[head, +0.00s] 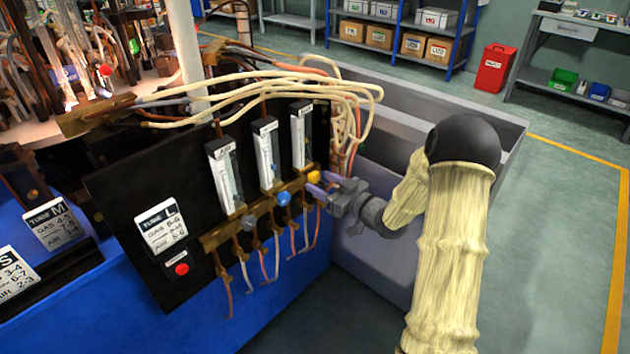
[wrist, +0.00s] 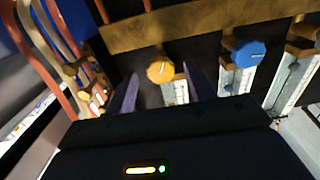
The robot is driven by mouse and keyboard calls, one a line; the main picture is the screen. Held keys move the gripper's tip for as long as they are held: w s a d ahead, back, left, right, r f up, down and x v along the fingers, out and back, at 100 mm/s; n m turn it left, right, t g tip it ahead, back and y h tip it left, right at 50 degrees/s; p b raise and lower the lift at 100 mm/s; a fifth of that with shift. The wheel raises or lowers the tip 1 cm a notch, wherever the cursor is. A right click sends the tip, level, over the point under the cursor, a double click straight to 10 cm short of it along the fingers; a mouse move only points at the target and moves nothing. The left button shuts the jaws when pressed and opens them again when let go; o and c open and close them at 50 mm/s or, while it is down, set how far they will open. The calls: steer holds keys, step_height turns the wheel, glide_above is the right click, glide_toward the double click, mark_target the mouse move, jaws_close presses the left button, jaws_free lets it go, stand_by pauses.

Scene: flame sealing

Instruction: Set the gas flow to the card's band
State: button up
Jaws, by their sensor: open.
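Three upright glass flow tubes stand on a black panel, each above a knob on a brass manifold (head: 222,236). The right tube (head: 301,140) is above the yellow knob (head: 313,177), the middle tube (head: 268,155) above the blue knob (head: 284,198), and the left tube (head: 225,175) above the grey knob (head: 248,221). My open gripper (head: 318,186) is at the yellow knob. In the wrist view the yellow knob (wrist: 160,71) appears between the fingertips, with gaps on both sides. A white "TUBE L" card (head: 160,228) has a gas line; its digits and the tube levels are too small to read surely.
A red button (head: 181,268) is below the card. Pale hoses (head: 260,95) loop above the panel, and thin tubes hang below the manifold. Other cards, one marked M (head: 56,228), are at the left. A grey bin (head: 405,110) is behind my arm.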

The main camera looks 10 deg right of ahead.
mark_target(317, 179)
steer(key=x, duration=0.3)
steer(key=shift+w, duration=0.1)
steer(key=c, duration=1)
steer(key=shift+n+b, duration=0.7)
steer(key=o, duration=1)
